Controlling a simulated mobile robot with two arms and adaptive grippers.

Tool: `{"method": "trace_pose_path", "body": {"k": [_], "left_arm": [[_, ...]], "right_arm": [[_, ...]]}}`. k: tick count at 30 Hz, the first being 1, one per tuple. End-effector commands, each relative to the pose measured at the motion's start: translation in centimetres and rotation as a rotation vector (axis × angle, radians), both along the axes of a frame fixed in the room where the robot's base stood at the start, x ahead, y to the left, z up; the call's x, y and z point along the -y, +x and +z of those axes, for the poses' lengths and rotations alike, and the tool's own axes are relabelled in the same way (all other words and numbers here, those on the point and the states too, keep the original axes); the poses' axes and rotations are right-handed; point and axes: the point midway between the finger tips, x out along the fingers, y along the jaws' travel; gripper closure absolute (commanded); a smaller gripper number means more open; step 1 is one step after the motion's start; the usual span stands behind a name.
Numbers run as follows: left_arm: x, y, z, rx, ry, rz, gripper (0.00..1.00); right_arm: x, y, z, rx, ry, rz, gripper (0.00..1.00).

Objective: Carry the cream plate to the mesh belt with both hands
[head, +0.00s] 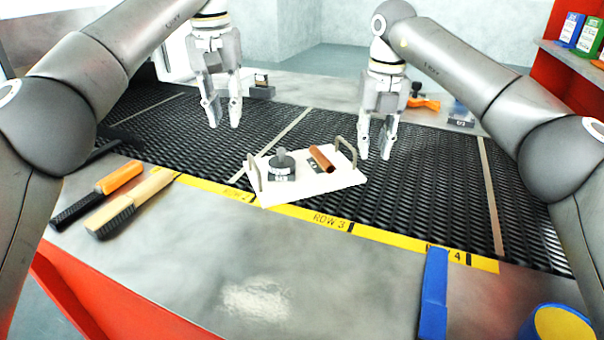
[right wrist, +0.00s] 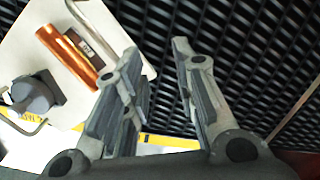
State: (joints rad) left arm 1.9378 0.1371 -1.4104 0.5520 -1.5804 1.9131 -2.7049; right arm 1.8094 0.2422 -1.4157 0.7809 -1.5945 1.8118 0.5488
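The cream plate (head: 308,186) lies on the near edge of the black mesh belt (head: 230,140), partly over the yellow row strip. It has an upright handle at each end and carries a grey knobbed weight (head: 282,166) and a copper cylinder (head: 322,159). My left gripper (head: 222,124) is open and empty above the belt, behind and left of the plate. My right gripper (head: 375,156) is open and empty just right of the plate's right handle. In the right wrist view the plate (right wrist: 75,25) lies left of the open fingers (right wrist: 155,50).
A brush (head: 130,203) and an orange-handled tool (head: 97,192) lie on the front counter at left. A blue strip (head: 434,290) and a blue-yellow round object (head: 560,322) are at front right. An orange item (head: 424,103) lies behind the belt. The counter's front middle is clear.

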Motion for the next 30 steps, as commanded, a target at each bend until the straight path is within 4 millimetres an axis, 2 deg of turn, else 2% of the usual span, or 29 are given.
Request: {"method": "trace_pose_path", "body": {"k": [5, 11, 17, 30], "left_arm": [[0.0, 0.0, 0.1, 0.0, 0.0, 0.0, 0.77], [0.0, 0.0, 0.1, 0.0, 0.0, 0.001, 0.77], [0.0, 0.0, 0.1, 0.0, 0.0, 0.001, 0.77], [0.0, 0.0, 0.1, 0.0, 0.0, 0.001, 0.77]], "right_arm": [[0.0, -0.1, 2.3, 0.004, 0.001, -0.001, 0.74], [-0.1, -0.5, 6.5, 0.004, 0.001, -0.002, 0.74], [0.0, -0.8, 9.2, 0.003, 0.001, -0.001, 0.74], [0.1, -1.0, 11.5, 0.001, 0.0, -0.001, 0.74]]}}
